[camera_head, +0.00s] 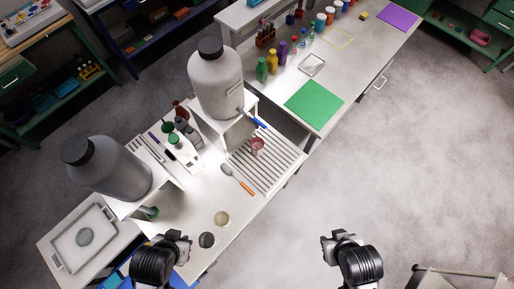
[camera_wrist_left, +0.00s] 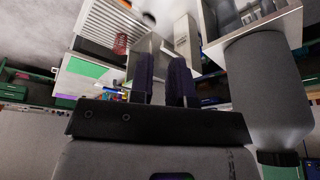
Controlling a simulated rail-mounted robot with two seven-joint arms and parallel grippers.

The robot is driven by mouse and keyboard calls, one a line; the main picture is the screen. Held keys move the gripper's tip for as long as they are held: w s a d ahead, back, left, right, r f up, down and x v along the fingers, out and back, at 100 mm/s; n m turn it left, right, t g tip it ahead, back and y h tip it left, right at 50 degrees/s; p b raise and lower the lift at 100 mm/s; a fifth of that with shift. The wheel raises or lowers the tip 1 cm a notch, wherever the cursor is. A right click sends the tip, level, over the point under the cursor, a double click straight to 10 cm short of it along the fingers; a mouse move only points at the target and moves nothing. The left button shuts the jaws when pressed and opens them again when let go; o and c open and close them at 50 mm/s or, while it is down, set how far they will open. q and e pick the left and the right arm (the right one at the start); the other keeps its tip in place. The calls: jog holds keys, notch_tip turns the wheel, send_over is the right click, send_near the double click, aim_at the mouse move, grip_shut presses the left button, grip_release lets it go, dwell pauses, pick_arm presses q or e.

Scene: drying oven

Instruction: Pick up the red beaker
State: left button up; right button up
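The small red beaker (camera_head: 257,145) stands on the ribbed white drying rack (camera_head: 278,166), beneath the spout of a large grey bottle. In the left wrist view a red shape (camera_wrist_left: 120,43), likely the beaker, shows by the rack at upper left. My left gripper (camera_head: 177,238) is over the near end of the bench, well short of the beaker. In the wrist view its two dark fingers (camera_wrist_left: 164,78) are apart with nothing between them. My right gripper (camera_head: 340,238) is over the floor at right, away from the beaker; its finger opening is not clear.
Large grey bottles (camera_head: 216,84) (camera_head: 108,168) stand on raised white stands along the bench. White squeeze bottles (camera_head: 181,150) stand behind. A green mat (camera_head: 314,105) lies farther off.

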pick_arm(q)
jog(key=o, duration=1.4)
jog(key=shift+d, duration=0.2)
jog(key=shift+c, duration=0.2)
jog(key=shift+o, duration=0.8)
jog(key=shift+a, duration=0.1)
jog(key=shift+w, duration=0.1)
